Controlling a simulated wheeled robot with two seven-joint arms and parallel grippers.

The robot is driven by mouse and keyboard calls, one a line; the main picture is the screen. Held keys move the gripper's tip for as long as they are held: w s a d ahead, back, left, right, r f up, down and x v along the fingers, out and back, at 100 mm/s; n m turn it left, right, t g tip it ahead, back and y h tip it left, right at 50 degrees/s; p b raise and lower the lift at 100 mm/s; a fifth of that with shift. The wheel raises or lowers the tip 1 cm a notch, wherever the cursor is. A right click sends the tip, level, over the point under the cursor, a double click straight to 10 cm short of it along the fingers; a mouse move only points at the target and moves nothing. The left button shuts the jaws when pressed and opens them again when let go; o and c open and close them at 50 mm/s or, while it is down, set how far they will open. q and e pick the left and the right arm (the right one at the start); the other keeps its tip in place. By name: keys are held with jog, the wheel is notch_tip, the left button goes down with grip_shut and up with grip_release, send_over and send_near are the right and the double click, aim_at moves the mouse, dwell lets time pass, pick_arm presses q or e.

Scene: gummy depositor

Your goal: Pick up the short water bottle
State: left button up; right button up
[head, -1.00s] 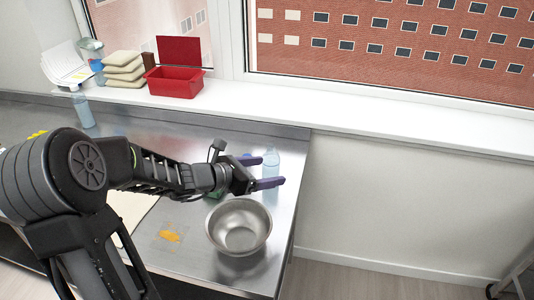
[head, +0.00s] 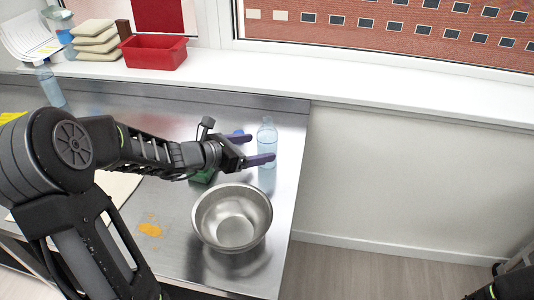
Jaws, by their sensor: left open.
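A clear, bluish water bottle (head: 267,135) stands upright near the right end of the steel counter, behind the metal bowl. My left gripper (head: 264,148) reaches in from the left with its two purple fingers apart. The nearer finger crosses in front of the bottle's lower half, and the farther finger's tip ends just left of the bottle. I cannot tell whether either finger touches it. A second bluish bottle (head: 50,86) stands upright at the counter's far left. My right gripper does not show.
A steel bowl (head: 203,219) sits on the counter (head: 185,265) just in front of the gripper. A green item (head: 203,177) lies partly hidden under the gripper. An orange smear (head: 150,230) is left of the bowl. A red box (head: 154,54) and tan stacked pads (head: 97,45) are on the sill.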

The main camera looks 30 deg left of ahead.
aim_at(259, 150)
pick_arm(q)
jog(key=shift+f, duration=0.55)
jog(key=shift+r, duration=0.1)
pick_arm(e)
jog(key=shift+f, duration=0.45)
pick_arm(q)
jog(key=shift+x, duration=1.35)
jog(key=shift+w+d, duration=0.25)
jog(key=shift+w, duration=0.1)
jog(key=p+x, duration=0.1)
jog(key=x, duration=0.3)
jog(key=shift+w+f, duration=0.2)
jog(key=shift+f, duration=0.05)
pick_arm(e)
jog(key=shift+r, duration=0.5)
pick_arm(q)
jog(key=shift+c, duration=0.6)
